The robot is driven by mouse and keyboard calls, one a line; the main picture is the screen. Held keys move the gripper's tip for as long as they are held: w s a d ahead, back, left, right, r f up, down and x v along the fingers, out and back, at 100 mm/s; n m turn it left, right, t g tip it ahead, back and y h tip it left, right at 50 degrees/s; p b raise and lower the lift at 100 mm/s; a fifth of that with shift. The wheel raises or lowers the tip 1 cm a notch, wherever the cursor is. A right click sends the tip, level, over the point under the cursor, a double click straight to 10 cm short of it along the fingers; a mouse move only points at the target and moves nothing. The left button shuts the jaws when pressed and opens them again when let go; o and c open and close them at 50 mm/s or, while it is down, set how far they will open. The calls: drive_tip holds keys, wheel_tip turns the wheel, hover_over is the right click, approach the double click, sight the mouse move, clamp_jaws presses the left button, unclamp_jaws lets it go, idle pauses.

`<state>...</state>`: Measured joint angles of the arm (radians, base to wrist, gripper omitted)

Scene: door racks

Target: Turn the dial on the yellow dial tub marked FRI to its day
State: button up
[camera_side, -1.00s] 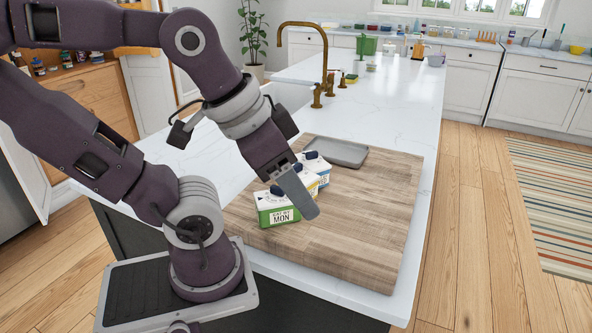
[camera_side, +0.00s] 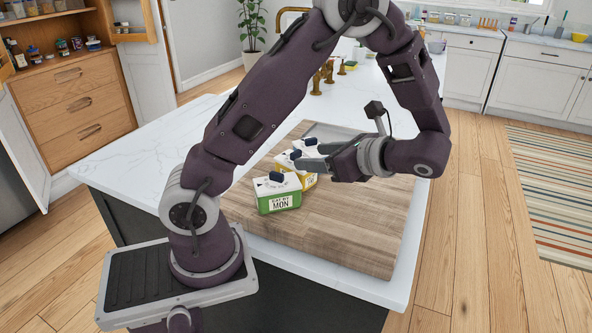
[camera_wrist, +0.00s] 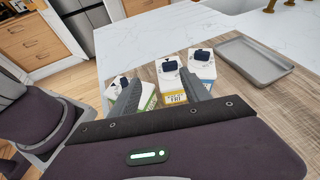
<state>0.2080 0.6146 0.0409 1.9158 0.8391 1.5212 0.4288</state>
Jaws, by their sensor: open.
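The yellow dial tub (camera_wrist: 175,97) marked FRI is the middle of three tubs in the wrist view, with a white top and a dark blue dial (camera_wrist: 170,66). In the side view its yellow side (camera_side: 311,182) shows behind the green tub, partly hidden. My gripper (camera_side: 309,156) is open and roughly level, reaching in from the right at the tubs. In the wrist view my gripper's fingers (camera_wrist: 160,76) are spread, the right one overlapping the yellow tub and the left one overlapping the green tub. Contact cannot be told.
The green tub (camera_side: 279,204) marked MON stands in front of the yellow one. A blue-labelled tub (camera_wrist: 202,67) stands on its other side. A grey tray (camera_wrist: 254,62) lies beyond that. The wooden board (camera_side: 370,225) is bare at right and front.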

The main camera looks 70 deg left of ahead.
sight(298, 153)
drive_tip(key=shift+m+y, duration=0.7)
drive_tip(key=shift+y, duration=0.1)
drive_tip(key=a+f, duration=0.1)
drive_tip(key=a, duration=0.1)
drive_tip(key=a+f, duration=0.1)
drive_tip(key=a, duration=0.1)
drive_tip(key=s+a+f, duration=0.1)
drive_tip(key=a, duration=0.2)
clamp_jaws()
idle(0.5)
